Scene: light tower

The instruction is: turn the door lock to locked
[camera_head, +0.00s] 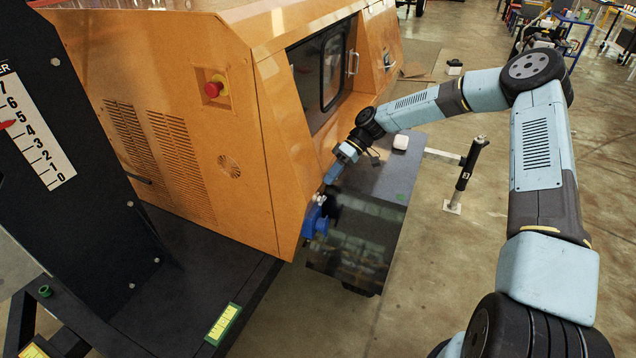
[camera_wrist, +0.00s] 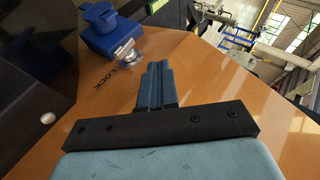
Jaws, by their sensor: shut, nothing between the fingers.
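The orange housing (camera_head: 250,150) carries a blue lock unit (camera_head: 315,222) low on its near right edge. The same blue lock unit (camera_wrist: 108,36) shows at upper left in the wrist view, with a silver round piece (camera_wrist: 130,54) at its lower right. The word LOCK (camera_wrist: 105,82) is printed beside it on the orange panel. I cannot tell which position the lock is in. My gripper (camera_wrist: 158,72) is shut and empty, its blue fingertips together just right of the silver piece. Contact cannot be told. In the head view my gripper (camera_head: 332,174) is just above the lock unit.
A dark glossy panel (camera_head: 355,240) stands beside the lock unit. A red emergency button (camera_head: 214,87) is on the housing's side. A small silver knob (camera_wrist: 47,118) is at left in the wrist view. A black post (camera_head: 468,165) stands right on open floor.

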